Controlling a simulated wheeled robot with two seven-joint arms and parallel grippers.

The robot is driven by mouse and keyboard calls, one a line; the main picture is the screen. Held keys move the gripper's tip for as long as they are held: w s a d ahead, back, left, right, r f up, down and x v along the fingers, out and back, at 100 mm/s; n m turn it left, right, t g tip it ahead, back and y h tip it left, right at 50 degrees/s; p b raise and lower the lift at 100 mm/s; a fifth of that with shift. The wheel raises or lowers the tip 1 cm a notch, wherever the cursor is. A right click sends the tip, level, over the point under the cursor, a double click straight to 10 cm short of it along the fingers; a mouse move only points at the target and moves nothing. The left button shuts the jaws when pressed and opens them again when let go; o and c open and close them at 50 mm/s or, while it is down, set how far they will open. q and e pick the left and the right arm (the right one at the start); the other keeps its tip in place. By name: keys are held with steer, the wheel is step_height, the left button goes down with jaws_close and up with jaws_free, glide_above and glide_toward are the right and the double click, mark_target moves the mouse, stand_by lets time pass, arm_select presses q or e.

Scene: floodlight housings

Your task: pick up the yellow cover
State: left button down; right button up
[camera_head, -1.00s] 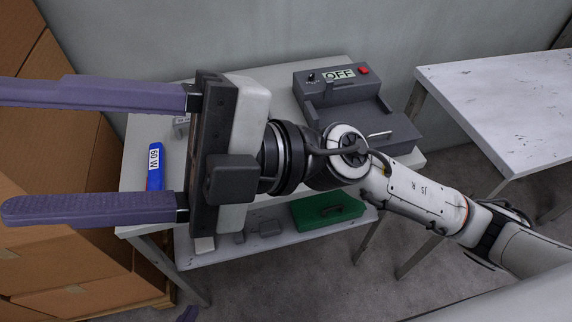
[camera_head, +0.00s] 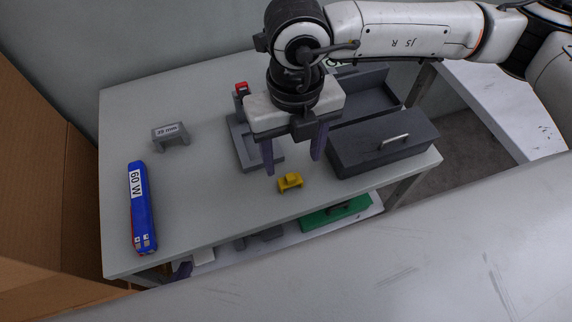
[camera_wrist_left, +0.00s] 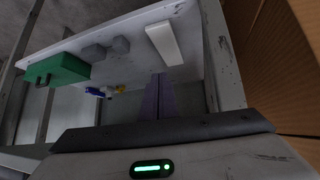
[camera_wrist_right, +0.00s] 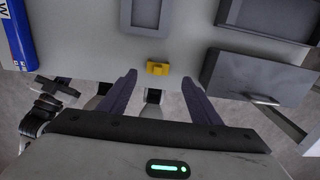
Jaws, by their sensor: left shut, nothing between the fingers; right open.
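The yellow cover (camera_head: 290,183) is a small block with a raised middle, lying on the grey tabletop near its front edge. It also shows in the right wrist view (camera_wrist_right: 157,68), between the fingertips in the picture. My right gripper (camera_head: 293,165) points down, open and empty, with its fingers above and just behind the cover; contact is not visible. Its purple fingers show in the right wrist view (camera_wrist_right: 159,78). My left gripper (camera_head: 182,270) is mostly hidden below the table's front edge. In the left wrist view its fingers (camera_wrist_left: 158,98) are together, with nothing between them.
A grey housing (camera_head: 243,140) lies behind the cover; a dark box (camera_head: 375,150) with a handle stands at right. A blue 60 W unit (camera_head: 142,210) and a grey bracket (camera_head: 172,140) lie at left. A green case (camera_head: 335,213) sits on the lower shelf. The tabletop's left middle is clear.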

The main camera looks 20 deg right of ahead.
mark_target(289, 174)
steer(key=shift+s+f, duration=0.25)
steer(key=shift+f, duration=1.1)
steer(key=f, duration=0.2)
steer(key=w+f+p, duration=0.1)
steer(key=f, duration=0.1)
steer(key=shift+a+f, duration=0.2)
steer(key=shift+f, duration=0.4)
arm_select(q)
steer(key=shift+s+r, duration=0.35)
steer(key=shift+r, duration=0.05)
arm_select(e)
steer(key=shift+c, duration=0.2)
steer(key=c, duration=0.7)
steer(key=shift+c, duration=1.3)
arm_select(q)
steer(key=shift+s+f, duration=0.15)
steer(key=shift+s, duration=0.15)
